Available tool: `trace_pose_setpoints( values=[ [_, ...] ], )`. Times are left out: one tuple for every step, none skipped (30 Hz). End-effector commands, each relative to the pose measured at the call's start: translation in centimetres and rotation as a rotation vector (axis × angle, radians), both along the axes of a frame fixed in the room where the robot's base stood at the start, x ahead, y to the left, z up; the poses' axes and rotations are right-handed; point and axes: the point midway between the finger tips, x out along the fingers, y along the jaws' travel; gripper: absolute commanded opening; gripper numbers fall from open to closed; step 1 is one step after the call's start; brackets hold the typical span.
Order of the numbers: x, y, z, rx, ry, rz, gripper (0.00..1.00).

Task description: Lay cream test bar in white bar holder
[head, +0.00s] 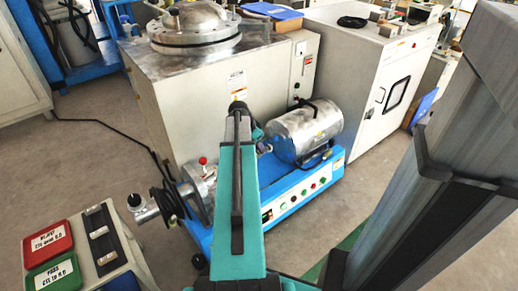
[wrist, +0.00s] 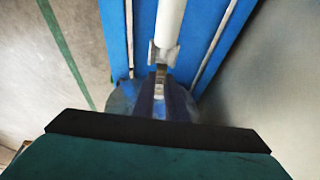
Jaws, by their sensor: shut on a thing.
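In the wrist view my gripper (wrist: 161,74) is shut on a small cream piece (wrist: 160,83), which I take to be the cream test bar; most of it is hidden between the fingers. Just beyond the fingertips a white rod-like part (wrist: 170,22) runs up the picture above a blue machine base. It looks like the white bar holder, with a small grey end piece close to the fingertips. I cannot tell whether the bar touches it.
The blue-based machine (head: 290,205) carries a silver drum (head: 307,132) and a flanged end (head: 200,185). A red tray (head: 48,243), a green tray (head: 54,274) and a black rack (head: 101,235) are at lower left. Large cabinets stand behind; open floor lies at right.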

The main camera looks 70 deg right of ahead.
Motion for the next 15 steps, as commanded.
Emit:
trace_pose_setpoints(
  values=[
    [0.01,0.00,0.02,0.000,0.000,0.000,0.00],
    [0.00,0.00,0.01,0.000,0.000,0.000,0.00],
    [0.01,0.02,-0.03,0.000,0.000,0.000,0.00],
    [0.01,0.01,-0.09,0.000,0.000,0.000,0.00],
    [0.01,0.02,-0.16,0.000,0.000,0.000,0.00],
    [0.01,0.01,-0.25,0.000,0.000,0.000,0.00],
    [0.01,0.02,-0.31,0.000,0.000,0.000,0.00],
    [0.01,0.01,-0.38,0.000,0.000,0.000,0.00],
    [0.01,0.02,-0.46,0.000,0.000,0.000,0.00],
    [0.02,0.03,-0.51,0.000,0.000,0.000,0.00],
    [0.02,0.03,-0.58,0.001,0.001,0.000,0.00],
    [0.02,0.02,-0.66,0.001,0.001,0.001,0.00],
    [0.02,0.03,-0.72,0.001,0.001,0.001,0.00],
    [0.02,0.03,-0.71,0.000,0.000,0.000,0.15],
    [0.03,0.03,-0.69,0.000,0.000,0.000,0.22]
  ],
)
